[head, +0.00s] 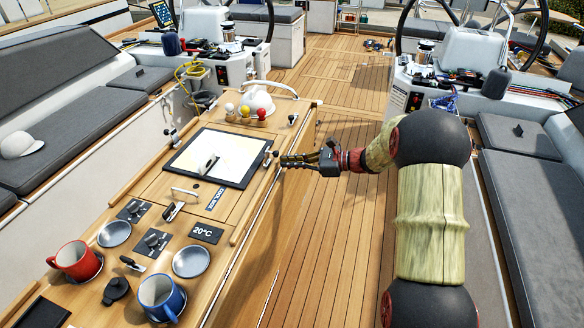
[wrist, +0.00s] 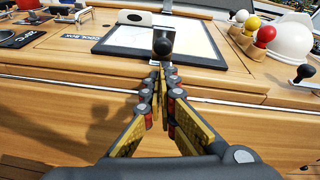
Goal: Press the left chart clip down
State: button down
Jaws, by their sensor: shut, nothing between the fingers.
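The chart (head: 216,152) lies on a black-edged board, and it also shows in the wrist view (wrist: 190,38). A black knob-ended clip (head: 267,157) stands at the board's right edge in the head view. In the wrist view this knob (wrist: 163,43) is upright, straight ahead of the fingertips. A similar black lever (head: 173,133) stands near the board's left far corner. I cannot tell which of them is the left clip. My gripper (head: 284,160) is shut and empty, its tips close beside the nearer knob; contact is unclear. The fingertips (wrist: 163,68) partly hide the clip's base.
White, yellow and red balls (head: 245,111) and a white dome stand beyond the board. Another black lever (head: 292,119) is near them. A white handle (head: 185,192), mugs and switches are on the console's near part.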

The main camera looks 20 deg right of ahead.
jog(key=shift+r, duration=0.1)
dwell(0.3)
jog(key=shift+r+p, duration=0.2)
jog(key=shift+p, duration=0.7)
